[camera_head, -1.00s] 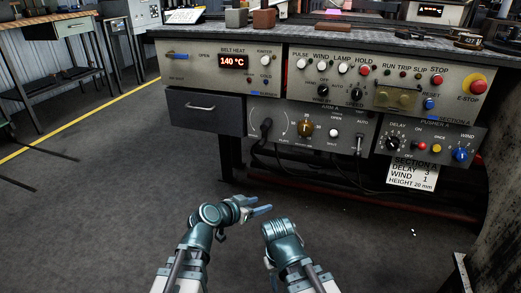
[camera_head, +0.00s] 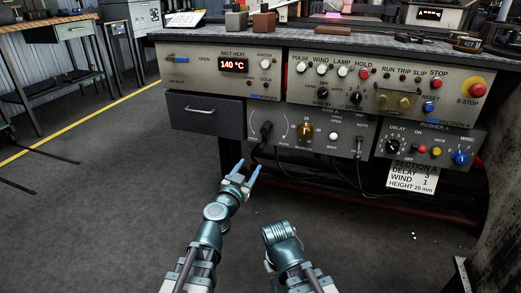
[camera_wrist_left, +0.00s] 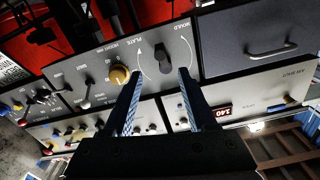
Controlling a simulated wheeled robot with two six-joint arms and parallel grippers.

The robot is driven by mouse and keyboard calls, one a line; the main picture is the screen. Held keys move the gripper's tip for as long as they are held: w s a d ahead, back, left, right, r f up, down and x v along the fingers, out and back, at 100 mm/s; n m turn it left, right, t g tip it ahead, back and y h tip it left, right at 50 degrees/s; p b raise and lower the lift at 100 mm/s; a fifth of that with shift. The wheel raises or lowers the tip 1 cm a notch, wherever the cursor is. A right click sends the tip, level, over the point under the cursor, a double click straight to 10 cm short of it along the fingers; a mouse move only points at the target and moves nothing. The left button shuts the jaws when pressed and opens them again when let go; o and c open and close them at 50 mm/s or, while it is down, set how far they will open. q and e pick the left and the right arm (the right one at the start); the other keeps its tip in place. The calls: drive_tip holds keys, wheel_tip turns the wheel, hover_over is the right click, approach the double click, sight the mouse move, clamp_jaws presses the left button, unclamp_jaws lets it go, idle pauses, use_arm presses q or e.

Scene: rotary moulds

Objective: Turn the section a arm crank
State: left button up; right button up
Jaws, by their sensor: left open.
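The section A arm crank (camera_head: 266,130) is a small black handle on the grey arm panel (camera_head: 345,121), inside a white curved scale. In the left wrist view the crank (camera_wrist_left: 161,42) shows upside down, between the marks PLATE and MOULD. My left gripper (camera_head: 249,168) is open and empty, below and in front of the crank, with its blue fingers pointing to the panel. In the left wrist view the left gripper (camera_wrist_left: 160,73) has the crank just beyond and between its fingertips, apart from them. My right arm shows at the lower middle, but its fingers do not show.
A brass knob (camera_head: 305,131) sits right of the crank. A drawer (camera_head: 207,115) with a handle is left of it. The upper panel (camera_head: 222,70) and pusher panel (camera_head: 430,146) carry knobs and buttons. Cables hang below. The floor in front is clear.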

sight(260, 149)
use_arm(q)
drive_tip(key=x, duration=1.2)
clamp_jaws()
